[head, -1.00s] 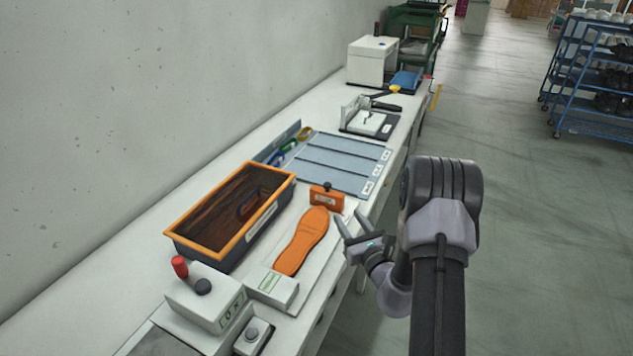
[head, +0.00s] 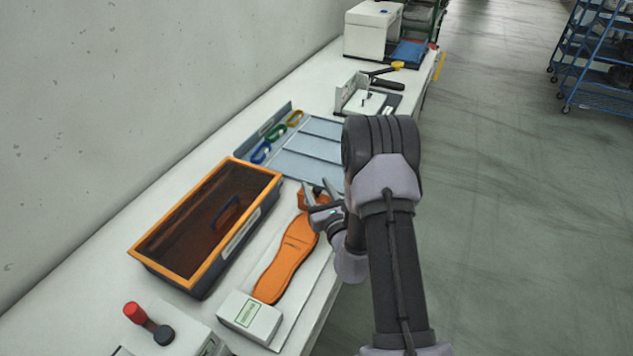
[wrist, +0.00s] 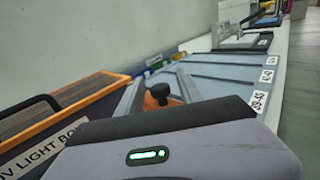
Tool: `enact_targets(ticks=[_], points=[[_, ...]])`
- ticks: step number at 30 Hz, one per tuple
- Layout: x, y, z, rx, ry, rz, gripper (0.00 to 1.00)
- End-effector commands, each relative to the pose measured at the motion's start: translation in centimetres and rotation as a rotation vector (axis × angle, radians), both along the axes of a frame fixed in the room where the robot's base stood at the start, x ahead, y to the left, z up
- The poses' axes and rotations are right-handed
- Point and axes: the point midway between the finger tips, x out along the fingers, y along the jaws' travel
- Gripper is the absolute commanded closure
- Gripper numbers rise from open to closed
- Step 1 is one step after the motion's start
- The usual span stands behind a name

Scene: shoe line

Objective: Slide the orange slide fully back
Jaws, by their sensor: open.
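The orange slide (head: 304,199) is a small block with a dark knob at the far end of an orange shoe sole (head: 284,262). In the head view it is partly hidden by my gripper (head: 317,187). In the wrist view the slide (wrist: 153,103) and its black knob (wrist: 160,92) show between the two grey fingers of my gripper (wrist: 157,84). My gripper is open, with its fingers close around or just above the knob. I cannot tell whether they touch it.
An orange-rimmed dark box (head: 262,209) stands just left of the sole. A small white block (head: 250,317) sits at the sole's near end. A blue-grey tray (head: 300,168) lies beyond the slide. Open floor is to the right of the bench.

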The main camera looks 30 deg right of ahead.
Motion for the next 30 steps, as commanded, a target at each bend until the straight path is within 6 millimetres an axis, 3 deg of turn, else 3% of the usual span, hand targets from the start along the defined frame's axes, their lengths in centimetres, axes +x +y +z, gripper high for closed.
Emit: enact_targets(ticks=[5, 12, 30], points=[[0.00, 0.01, -0.01, 0.000, 0.000, 0.000, 0.56], [0.01, 0.02, 0.00, 0.000, 0.000, 0.001, 1.00], [0.02, 0.03, 0.01, 0.000, 0.000, 0.002, 1.00]])
